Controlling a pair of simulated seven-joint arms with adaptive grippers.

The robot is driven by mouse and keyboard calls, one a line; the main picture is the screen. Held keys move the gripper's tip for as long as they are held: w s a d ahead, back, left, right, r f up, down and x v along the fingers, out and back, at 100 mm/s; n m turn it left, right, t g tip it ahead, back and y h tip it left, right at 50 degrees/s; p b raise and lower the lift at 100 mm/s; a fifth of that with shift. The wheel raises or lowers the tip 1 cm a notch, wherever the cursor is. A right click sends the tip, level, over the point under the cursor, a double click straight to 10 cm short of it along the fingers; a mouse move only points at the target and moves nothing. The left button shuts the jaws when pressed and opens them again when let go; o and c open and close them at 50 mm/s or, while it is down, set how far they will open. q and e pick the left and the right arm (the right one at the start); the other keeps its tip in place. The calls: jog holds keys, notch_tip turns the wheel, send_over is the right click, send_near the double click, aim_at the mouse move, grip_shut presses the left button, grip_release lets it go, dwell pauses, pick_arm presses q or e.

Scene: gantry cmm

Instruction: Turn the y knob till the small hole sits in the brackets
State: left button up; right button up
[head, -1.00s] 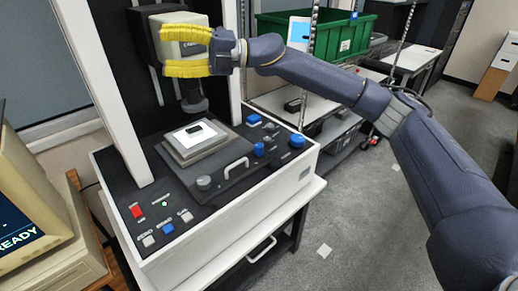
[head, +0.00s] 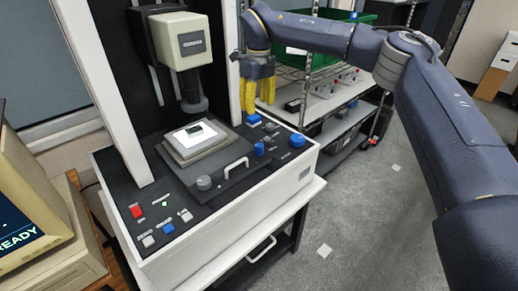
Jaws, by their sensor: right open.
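The measuring machine (head: 300,178) has a sloped black panel. Blue knobs sit on its right part: one at the right corner (head: 297,140), one by the stage (head: 259,148) and a blue control farther back (head: 254,119). A grey knob (head: 204,183) is at the front. I cannot read which is the y knob. A pale plate with a small dark part (head: 195,129) lies on the stage under the camera head (head: 181,43). The small hole and brackets cannot be made out. My right gripper (head: 257,104) points down, open and empty, near the back blue control. My left gripper is out of view.
A monitor (head: 30,205) reading READY stands at the left, its picture mostly cut off. A silver handle (head: 236,164) rises from the panel. A green bin (head: 315,50) and wire shelves stand behind my right arm.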

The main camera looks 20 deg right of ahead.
aim_at(259, 145)
jog(key=f, duration=1.1)
jog(key=s+f, duration=0.1)
jog(key=f, duration=0.5)
jog(key=shift+d+f, duration=0.1)
jog(key=shift+f, duration=0.15)
grip_shut()
